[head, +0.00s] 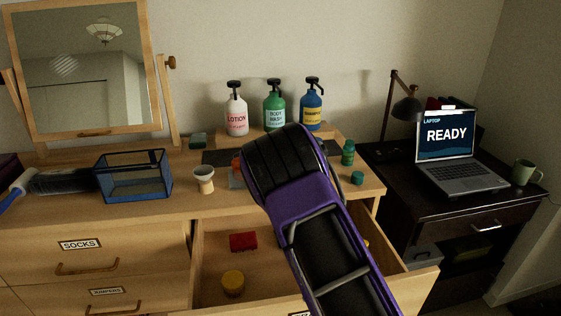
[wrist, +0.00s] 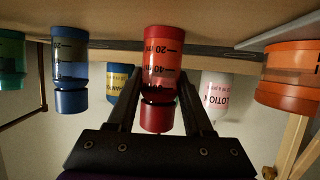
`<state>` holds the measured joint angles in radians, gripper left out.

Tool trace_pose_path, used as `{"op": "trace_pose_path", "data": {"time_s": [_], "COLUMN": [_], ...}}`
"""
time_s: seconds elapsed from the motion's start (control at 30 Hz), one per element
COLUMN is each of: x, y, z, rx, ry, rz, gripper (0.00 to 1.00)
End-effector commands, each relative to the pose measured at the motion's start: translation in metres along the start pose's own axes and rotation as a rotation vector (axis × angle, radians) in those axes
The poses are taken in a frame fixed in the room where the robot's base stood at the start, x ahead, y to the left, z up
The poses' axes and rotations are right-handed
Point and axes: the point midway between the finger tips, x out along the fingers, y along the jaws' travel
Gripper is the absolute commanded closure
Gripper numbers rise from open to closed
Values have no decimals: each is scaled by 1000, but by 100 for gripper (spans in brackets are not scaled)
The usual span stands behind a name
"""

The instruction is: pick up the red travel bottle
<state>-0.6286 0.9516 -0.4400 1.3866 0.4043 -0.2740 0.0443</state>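The red travel bottle (wrist: 164,55) is a translucent red cylinder with 20 and 40 ml marks and a darker red cap (wrist: 158,118). It stands on the dresser top, which appears upside down in the wrist view. My gripper (wrist: 160,76) is open, with one finger on each side of the bottle. The left finger shows a gap beside the cap; contact at the fingertips cannot be made out. In the head view my purple and black arm hides the bottle and the fingers.
An orange container (wrist: 292,77) stands right of the bottle in the wrist view; a blue-capped bottle (wrist: 70,75) stands left. Lotion (head: 237,113), body wash (head: 274,110) and shampoo (head: 311,108) pump bottles stand behind. An open drawer holds a red item (head: 243,241) and a yellow jar (head: 233,283).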

Motion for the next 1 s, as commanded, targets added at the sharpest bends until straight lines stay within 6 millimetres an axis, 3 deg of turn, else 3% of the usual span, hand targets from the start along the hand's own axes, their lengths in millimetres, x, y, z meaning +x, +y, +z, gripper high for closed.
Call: {"op": "trace_pose_path", "data": {"time_s": [0.03, 0.27, 0.57, 1.0], "x": [0, 0, -2, -32], "y": [0, 0, 0, 0], "z": [0, 0, -5, -78], "rx": [0, 0, 0, 1], "ry": [0, 0, 2, 2], "rz": [0, 0, 0, -1], "gripper": [60, 100, 100, 100]}}
